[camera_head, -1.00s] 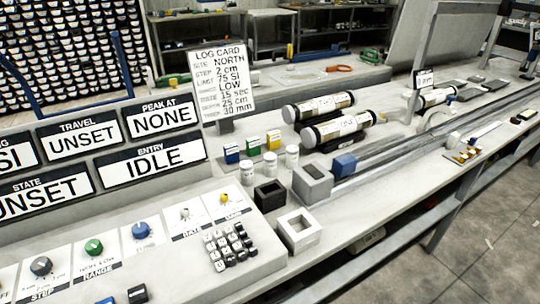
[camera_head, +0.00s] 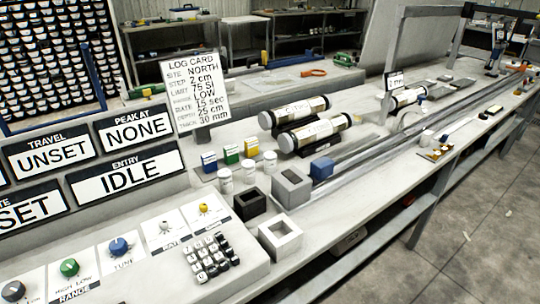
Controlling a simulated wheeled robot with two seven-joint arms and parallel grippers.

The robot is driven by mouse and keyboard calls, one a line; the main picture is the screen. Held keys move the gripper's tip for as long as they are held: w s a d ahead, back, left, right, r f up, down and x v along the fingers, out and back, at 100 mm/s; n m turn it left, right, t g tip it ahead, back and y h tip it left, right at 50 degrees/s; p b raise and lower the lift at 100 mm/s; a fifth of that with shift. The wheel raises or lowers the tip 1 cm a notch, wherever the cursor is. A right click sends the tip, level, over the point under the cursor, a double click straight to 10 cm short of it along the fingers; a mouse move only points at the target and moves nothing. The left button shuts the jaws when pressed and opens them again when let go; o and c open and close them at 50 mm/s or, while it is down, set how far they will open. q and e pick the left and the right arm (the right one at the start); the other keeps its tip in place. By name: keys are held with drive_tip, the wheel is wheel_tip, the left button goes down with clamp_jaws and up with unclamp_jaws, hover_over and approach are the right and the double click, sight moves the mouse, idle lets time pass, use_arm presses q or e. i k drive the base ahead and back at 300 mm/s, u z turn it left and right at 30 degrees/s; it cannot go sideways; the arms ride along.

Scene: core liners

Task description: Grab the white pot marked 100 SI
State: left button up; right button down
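Several small white pots stand in a row on the bench in the head view: a left pot (camera_head: 225,181), a middle pot (camera_head: 249,172) and a right pot (camera_head: 270,162). They stand upright and apart from each other. Their markings are too small to read, so I cannot tell which one is marked 100 SI. Neither of my grippers is in view.
Blue, green and yellow boxes (camera_head: 231,154) stand behind the pots. A black open box (camera_head: 249,204), a white open box (camera_head: 281,236) and a grey block (camera_head: 291,188) stand in front and right. A keypad (camera_head: 209,254) and knobs are nearer. Core tubes (camera_head: 300,111) lie behind.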

sight(270, 158)
drive_tip(key=z, duration=1.6)
drive_tip(key=i, duration=0.85)
drive_tip(key=u, duration=2.2)
